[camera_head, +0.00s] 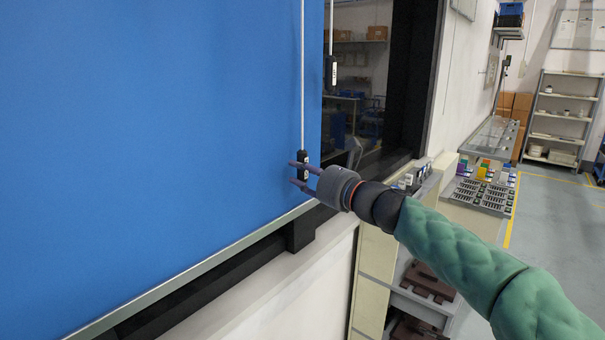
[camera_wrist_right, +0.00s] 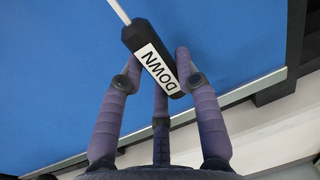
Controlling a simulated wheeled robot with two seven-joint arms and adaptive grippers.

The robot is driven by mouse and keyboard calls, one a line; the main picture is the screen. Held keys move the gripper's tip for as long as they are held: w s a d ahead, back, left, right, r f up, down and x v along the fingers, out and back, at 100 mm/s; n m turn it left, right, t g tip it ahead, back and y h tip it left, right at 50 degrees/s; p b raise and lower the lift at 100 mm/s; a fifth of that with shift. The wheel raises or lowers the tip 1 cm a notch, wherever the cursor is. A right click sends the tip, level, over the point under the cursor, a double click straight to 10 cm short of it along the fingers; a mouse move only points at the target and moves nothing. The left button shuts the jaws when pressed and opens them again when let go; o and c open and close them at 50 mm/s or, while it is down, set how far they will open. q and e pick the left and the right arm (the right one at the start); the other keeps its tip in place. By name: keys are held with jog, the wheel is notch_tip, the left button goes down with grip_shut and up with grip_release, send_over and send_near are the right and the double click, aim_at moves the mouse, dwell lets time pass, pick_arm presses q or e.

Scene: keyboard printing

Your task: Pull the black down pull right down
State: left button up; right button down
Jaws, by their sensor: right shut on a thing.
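The black down pull (camera_head: 304,167) hangs at the end of a white cord in front of the blue blind, near its lower right edge. In the right wrist view the black down pull (camera_wrist_right: 135,36) shows a white label reading DOWN and sits tilted. My right gripper (camera_head: 299,174) is shut on it, with the fingers around its lower part; the fingers also show in the wrist view (camera_wrist_right: 157,75). My left gripper is not in view.
A second black pull (camera_head: 331,73) hangs higher on another cord to the right. The blue blind (camera_head: 150,120) fills the left, above a dark window frame (camera_head: 300,235). A counter with trays (camera_head: 482,193) and shelves (camera_head: 565,115) stand at the right.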

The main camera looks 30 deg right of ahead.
jog(key=shift+w+a+f+g, duration=0.1)
jog(key=shift+w+f+g, duration=0.1)
jog(key=shift+f, duration=0.55)
jog(key=shift+w+a+f+g, duration=0.1)
jog(key=shift+w+f, duration=0.1)
jog(key=shift+f, duration=0.55)
jog(key=c, duration=1.1)
grip_release()
jog(key=shift+c, duration=0.2)
jog(key=o, duration=0.3)
jog(key=shift+w+d, duration=0.1)
jog(key=shift+w+r, duration=0.1)
jog(key=shift+w, duration=0.05)
jog(key=shift+s+r, duration=0.35)
jog(key=v, duration=1.1)
jog(key=shift+s+f, duration=0.2)
jog(key=shift+s, duration=0.15)
